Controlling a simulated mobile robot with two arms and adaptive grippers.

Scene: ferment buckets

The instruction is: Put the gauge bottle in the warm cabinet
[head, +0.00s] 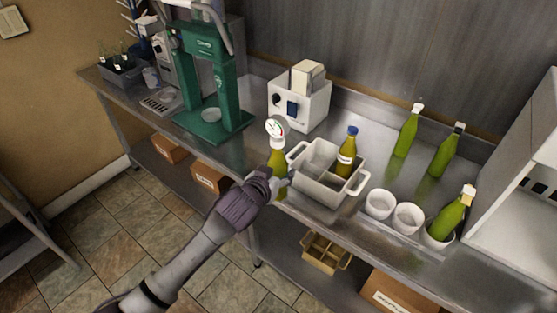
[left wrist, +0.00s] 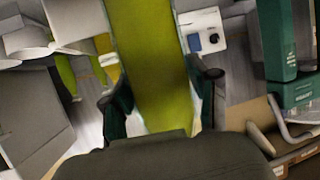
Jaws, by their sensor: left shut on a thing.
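The gauge bottle (head: 276,158), green with a round white dial on top, stands upright in my left gripper (head: 268,182). The gripper is shut on its body, in front of the counter, just left of the grey two-handled tub. In the left wrist view the green glass of the gauge bottle (left wrist: 150,62) fills the middle between the fingers of my left gripper (left wrist: 160,100). A white cabinet (head: 519,185) stands at the right end of the counter, partly cut off; I cannot tell for sure that it is the warm cabinet. My right gripper is out of sight.
The grey tub (head: 314,181) holds a blue-capped bottle (head: 347,153). Two green bottles (head: 408,131) stand behind white cups (head: 379,203); another bottle (head: 447,218) leans in a cup. A green press (head: 211,85) and white control box (head: 300,101) stand left. Floor in front is clear.

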